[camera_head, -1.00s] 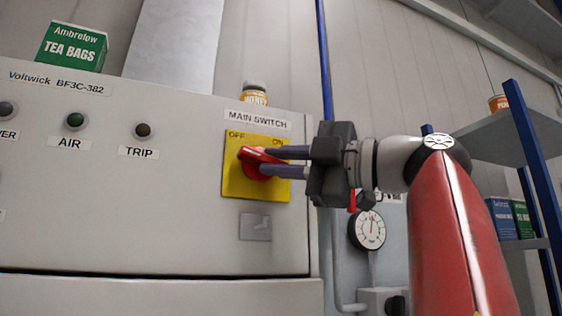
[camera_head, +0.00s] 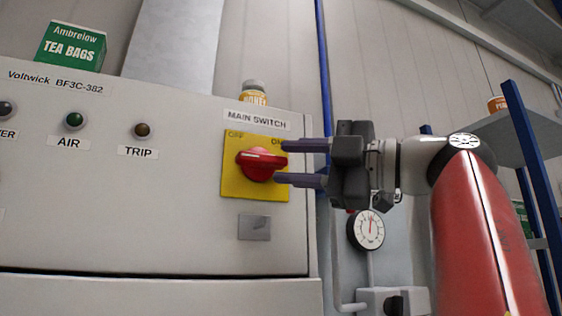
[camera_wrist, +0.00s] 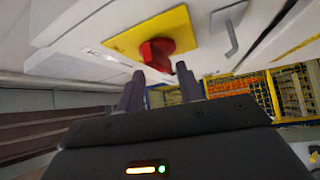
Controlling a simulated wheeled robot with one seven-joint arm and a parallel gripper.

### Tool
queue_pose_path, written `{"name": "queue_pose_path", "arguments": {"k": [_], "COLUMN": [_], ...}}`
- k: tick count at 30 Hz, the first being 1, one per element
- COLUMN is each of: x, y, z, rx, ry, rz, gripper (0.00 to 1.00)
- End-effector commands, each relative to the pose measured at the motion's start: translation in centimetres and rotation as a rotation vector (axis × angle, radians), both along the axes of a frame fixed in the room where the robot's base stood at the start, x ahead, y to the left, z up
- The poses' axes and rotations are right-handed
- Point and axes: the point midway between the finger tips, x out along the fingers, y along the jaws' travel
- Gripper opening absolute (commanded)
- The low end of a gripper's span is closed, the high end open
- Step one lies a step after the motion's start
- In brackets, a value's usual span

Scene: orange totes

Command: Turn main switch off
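The main switch is a red rotary handle (camera_head: 259,170) on a yellow plate (camera_head: 232,185), on the front of a light grey cabinet. The plate reads OFF at upper left and ON at upper right. The handle lies about level across the plate. My gripper (camera_head: 281,162) is open just right of the handle, one finger above and one below the level of its right end. In the wrist view, the red handle (camera_wrist: 155,52) sits just beyond my two spread fingertips (camera_wrist: 160,72), with nothing clamped between them. Whether a finger touches the handle is unclear.
A small grey latch (camera_head: 254,228) is below the plate. A jar (camera_head: 254,92) and a green tea box (camera_head: 72,46) stand on the cabinet top. A gauge (camera_head: 368,229) with piping is below my gripper. A blue-post shelf (camera_head: 535,170) stands at the right.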

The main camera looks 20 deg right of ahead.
Motion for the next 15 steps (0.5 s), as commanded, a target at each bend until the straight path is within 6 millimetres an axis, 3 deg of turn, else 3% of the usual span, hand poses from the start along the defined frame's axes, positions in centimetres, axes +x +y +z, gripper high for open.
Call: {"name": "queue_pose_path", "arguments": {"k": [7, 15], "x": [-2.8, -3.6], "y": [-2.8, -3.5], "z": [-0.7, -0.9], "rx": [0.001, -0.001], "ry": [0.000, 0.000], "rz": [-0.004, 0.001], "gripper": [0.36, 0.36]}}
